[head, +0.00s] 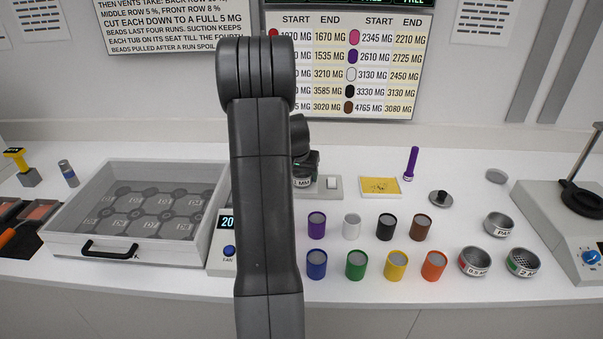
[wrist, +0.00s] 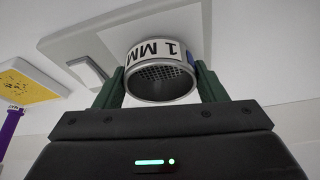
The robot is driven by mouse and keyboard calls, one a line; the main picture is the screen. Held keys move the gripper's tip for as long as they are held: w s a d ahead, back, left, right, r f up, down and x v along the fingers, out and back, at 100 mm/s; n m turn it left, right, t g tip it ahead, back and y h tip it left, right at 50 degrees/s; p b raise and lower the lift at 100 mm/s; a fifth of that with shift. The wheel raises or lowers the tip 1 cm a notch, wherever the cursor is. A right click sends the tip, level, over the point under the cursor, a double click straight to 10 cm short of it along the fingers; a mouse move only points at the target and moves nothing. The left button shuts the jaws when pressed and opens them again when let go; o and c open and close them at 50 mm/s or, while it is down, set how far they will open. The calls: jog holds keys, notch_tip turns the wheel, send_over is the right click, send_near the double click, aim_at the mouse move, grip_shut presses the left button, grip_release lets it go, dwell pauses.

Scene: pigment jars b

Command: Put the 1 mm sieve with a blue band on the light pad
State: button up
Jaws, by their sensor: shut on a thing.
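The 1 mm sieve is a short metal cup with a mesh and a white "1 MM" label; it shows in the wrist view (wrist: 162,82) with a bit of blue band at its right. It shows small in the head view (head: 302,183). My gripper (wrist: 155,88) is shut on it, one green finger on each side. In the head view my gripper (head: 305,165) is partly hidden behind my arm. A pale grey plate with a small white block (head: 332,184), possibly the light pad, lies beside and behind the sieve. I cannot tell whether the sieve touches it.
Several coloured jars stand in two rows, including a purple jar (head: 317,226) nearby. More sieves, including a red-banded one (head: 475,262), stand farther right. A large tray (head: 70,215) fills the left.

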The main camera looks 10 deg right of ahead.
jog(key=shift+r, duration=0.1)
jog(key=o, duration=1)
jog(key=shift+r, duration=0.15)
jog(key=b+v, duration=0.1)
jog(key=v, duration=1)
jog(key=shift+s+r, duration=0.3)
jog(key=shift+s, duration=0.05)
